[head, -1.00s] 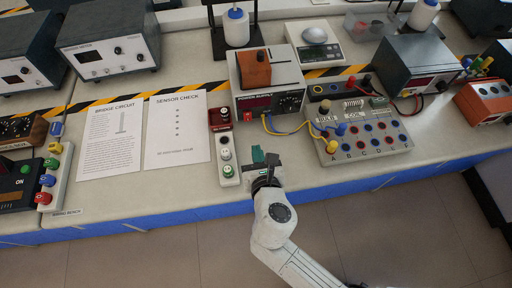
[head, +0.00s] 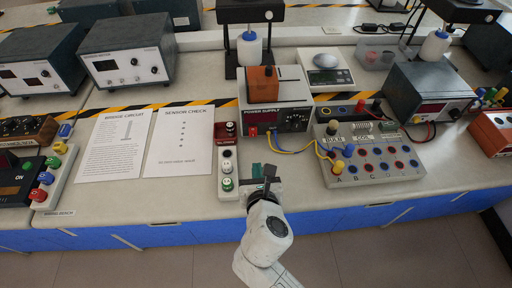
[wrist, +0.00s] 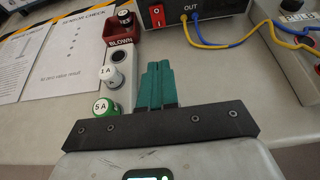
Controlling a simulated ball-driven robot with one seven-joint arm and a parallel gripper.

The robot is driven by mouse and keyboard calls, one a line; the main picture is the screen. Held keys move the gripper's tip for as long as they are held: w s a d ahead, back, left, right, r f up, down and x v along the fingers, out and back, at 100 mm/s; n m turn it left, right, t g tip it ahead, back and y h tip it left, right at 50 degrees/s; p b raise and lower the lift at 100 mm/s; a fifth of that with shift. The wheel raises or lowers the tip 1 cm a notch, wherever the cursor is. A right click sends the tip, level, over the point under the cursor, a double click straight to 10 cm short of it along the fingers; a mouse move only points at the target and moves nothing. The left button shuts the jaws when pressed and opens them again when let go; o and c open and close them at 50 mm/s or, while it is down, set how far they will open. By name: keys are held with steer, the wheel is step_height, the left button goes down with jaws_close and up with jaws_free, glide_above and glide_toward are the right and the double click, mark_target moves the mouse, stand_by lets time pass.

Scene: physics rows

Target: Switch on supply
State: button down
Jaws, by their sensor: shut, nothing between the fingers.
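The power supply (head: 276,108) is a grey box with an orange block on top. Its red rocker switch (head: 253,132) sits at the lower left of the front panel; in the wrist view the switch (wrist: 157,15) is at the top centre. Which way the rocker is tipped is too small to tell. My gripper (head: 264,172) has green fingers, which show shut and empty in the wrist view (wrist: 159,84). It is over the bench in front of the supply, apart from the switch, just right of the fuse strip.
The white fuse strip (wrist: 88,80) holds 1 A and 5 A fuses, with a red "BLOWN" bin (wrist: 122,29) behind. Yellow and blue leads (head: 290,150) run from the supply to the bulb and coil board (head: 370,172) at right. Paper sheets (head: 180,143) lie left.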

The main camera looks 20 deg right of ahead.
steer(key=shift+w, duration=0.1)
glide_toward(253, 133)
steer(key=w+f, duration=0.2)
steer(key=w+d+f, duration=0.1)
steer(key=w+f, duration=0.1)
steer(key=shift+d+b, duration=0.1)
steer(key=shift+b, duration=0.25)
steer(key=shift+w+d+f, duration=0.15)
steer(key=shift+w+d, duration=0.05)
steer(key=shift+w, duration=0.55)
steer(key=shift+w, duration=0.1)
steer(key=shift+r+p, duration=0.9)
steer(key=shift+p, duration=0.15)
steer(key=shift+f, duration=0.15)
